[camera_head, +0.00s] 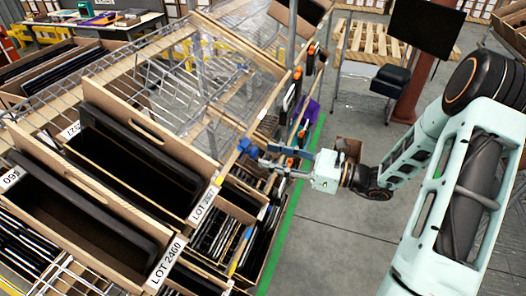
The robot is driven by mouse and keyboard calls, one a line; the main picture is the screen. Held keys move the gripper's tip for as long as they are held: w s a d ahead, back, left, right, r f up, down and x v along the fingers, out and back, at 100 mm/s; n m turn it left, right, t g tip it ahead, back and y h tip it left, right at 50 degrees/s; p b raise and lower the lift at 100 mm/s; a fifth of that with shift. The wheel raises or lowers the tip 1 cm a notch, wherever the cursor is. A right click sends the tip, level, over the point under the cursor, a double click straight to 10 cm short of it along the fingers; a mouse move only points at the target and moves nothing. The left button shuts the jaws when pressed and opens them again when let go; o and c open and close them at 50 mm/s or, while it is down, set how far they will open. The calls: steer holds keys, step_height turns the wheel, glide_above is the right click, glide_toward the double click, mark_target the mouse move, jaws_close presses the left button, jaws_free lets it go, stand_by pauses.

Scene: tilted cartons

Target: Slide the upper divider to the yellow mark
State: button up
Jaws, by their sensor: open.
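My gripper (272,158) is at the right end of the rack, fingers pointing left toward the rack's edge. It looks open, with nothing clearly held between the fingers. A small blue piece (246,148) shows at the rack's edge by the fingertips; I cannot tell whether it is the upper divider or touches them. A thin yellow strip (233,157) runs along the edge just left of it. Which is the task's mark is unclear.
Tilted cartons (148,133) with black contents fill the left, labelled LOT 2460 and similar. A wire rack deck (165,78) lies behind them. A dark stool (391,80) and pallet (367,42) stand behind.

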steer(key=shift+x, duration=1.5)
steer(key=shift+c, duration=0.3)
jaws_close()
